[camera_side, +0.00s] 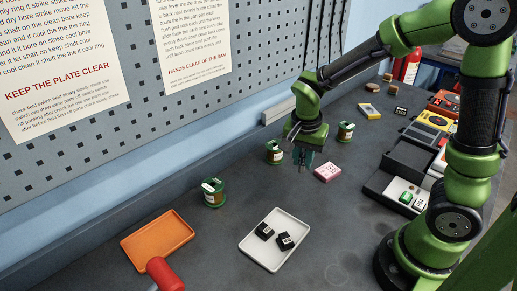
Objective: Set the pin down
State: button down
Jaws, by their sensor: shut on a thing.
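My gripper (303,160) is above the dark bench (230,248), near the middle of the side view, pointing down. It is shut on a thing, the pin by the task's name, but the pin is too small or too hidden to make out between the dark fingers. The gripper is behind and above the white tray (246,246) and left of a pink box (327,172). I cannot tell its exact height above the bench.
The white tray holds two black blocks (275,236). An orange tray (158,240) and a red-headed tool (163,272) are at the left front. Green jars (213,193) stand along the back. Dark bins (406,160) and several boxes crowd the right. Bench between the white tray and pink box is clear.

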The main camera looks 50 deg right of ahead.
jog(key=d+f+m, duration=0.1)
jog(key=f, duration=0.1)
jog(key=s+d+f+m, duration=0.1)
jog(key=f, duration=0.2)
jog(key=f+m, duration=0.2)
jog(key=shift+s+d+f+g, duration=0.2)
jog(key=shift+d+f+g, duration=0.1)
jog(key=shift+d+g, duration=0.1)
jog(key=c, duration=1)
grip_release()
jog(key=shift+f, duration=0.15)
